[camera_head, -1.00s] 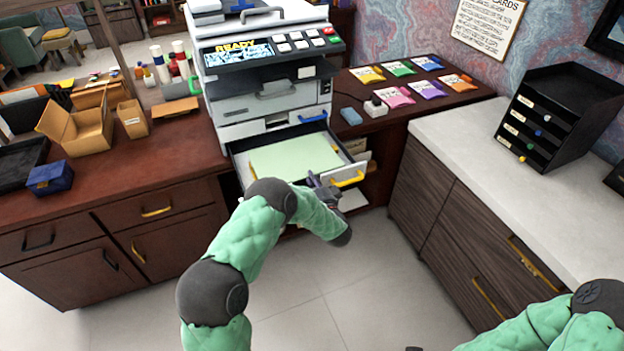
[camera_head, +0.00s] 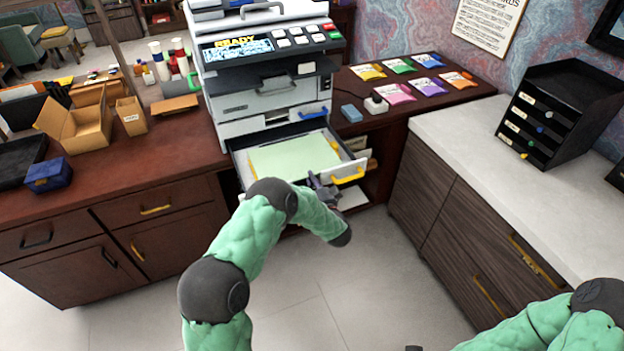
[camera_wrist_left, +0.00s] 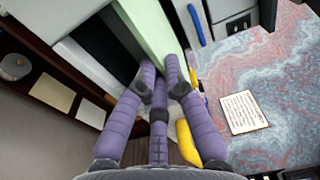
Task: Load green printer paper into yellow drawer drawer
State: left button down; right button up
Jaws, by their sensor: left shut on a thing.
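The green printer paper (camera_head: 292,156) lies flat over the open printer drawer (camera_head: 238,156), whose front has a yellow handle (camera_head: 349,175). My left gripper (camera_head: 318,182) is at the front edge of the drawer, just left of the yellow handle. In the left wrist view, its purple fingers (camera_wrist_left: 160,78) are shut on the edge of the green paper (camera_wrist_left: 146,25), and the yellow handle (camera_wrist_left: 187,146) is beside them. My left arm hides part of the drawer's front. Only a dark tip of my right gripper (camera_head: 413,348) shows at the bottom edge.
The printer (camera_head: 265,95) has a blue handle (camera_head: 314,112) above the open drawer. Coloured packets (camera_head: 393,92) lie on the counter to the right. A black drawer unit (camera_head: 555,115) stands on the white-topped cabinet. An open cardboard box (camera_head: 75,130) stands left. The floor in front is clear.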

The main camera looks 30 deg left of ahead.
pick_arm(q)
jog(key=shift+f+b, duration=0.55)
jog(key=shift+f, duration=0.3)
jog(key=c, duration=1.2)
grip_release()
jog(key=shift+c, duration=0.2)
jog(key=shift+s+f, duration=0.1)
jog(key=v, duration=1.2)
